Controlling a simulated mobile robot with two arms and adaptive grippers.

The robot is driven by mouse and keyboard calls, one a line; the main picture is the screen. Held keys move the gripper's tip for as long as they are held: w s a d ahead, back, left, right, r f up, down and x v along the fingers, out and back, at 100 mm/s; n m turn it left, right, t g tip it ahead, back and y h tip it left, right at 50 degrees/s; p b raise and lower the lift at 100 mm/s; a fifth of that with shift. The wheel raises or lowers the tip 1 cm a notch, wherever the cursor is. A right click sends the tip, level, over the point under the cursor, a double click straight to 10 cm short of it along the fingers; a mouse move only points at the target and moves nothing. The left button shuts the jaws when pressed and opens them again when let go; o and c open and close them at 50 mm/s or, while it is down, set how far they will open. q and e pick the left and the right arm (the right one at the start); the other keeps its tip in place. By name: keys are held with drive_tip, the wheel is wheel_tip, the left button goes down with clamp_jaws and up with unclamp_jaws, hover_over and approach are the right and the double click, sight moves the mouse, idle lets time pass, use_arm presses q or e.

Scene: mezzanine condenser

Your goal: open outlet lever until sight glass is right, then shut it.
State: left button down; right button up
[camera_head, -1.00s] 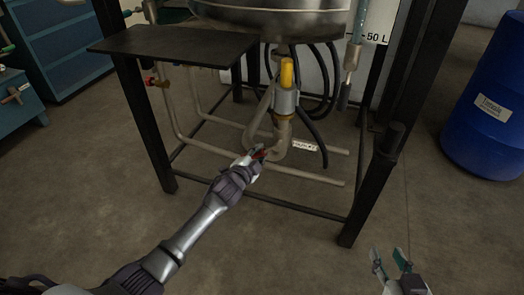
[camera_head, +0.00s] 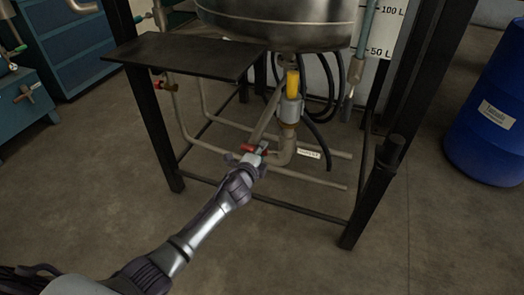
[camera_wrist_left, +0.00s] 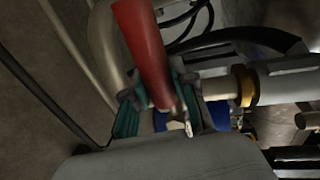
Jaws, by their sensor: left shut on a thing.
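A red lever (camera_head: 249,148) sits low on the pipework under the steel vessel (camera_head: 275,28). My left gripper (camera_head: 257,155) is shut on it. In the left wrist view the red lever (camera_wrist_left: 145,50) passes between the teal-padded fingers (camera_wrist_left: 160,100), which hide part of it. A slim vertical tube (camera_head: 364,38), apparently the sight glass, stands right of the vessel beside a scale (camera_head: 383,40) marked 50 L and 100 L. Its liquid level is too small to tell. My right gripper is not in view.
A black frame leg (camera_head: 370,195) is at the right and a dark shelf (camera_head: 185,55) at the left. A blue drum (camera_head: 485,125) stands far right. The front floor is clear.

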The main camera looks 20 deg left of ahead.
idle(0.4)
use_arm(q)
drive_tip(key=c, duration=0.9)
unclamp_jaws()
drive_tip(key=s+r, duration=0.2)
drive_tip(key=s, duration=0.9)
drive_tip(key=shift+s+a+r, duration=0.15)
drive_tip(key=shift+s+r, duration=0.05)
drive_tip(key=shift+s, duration=0.2)
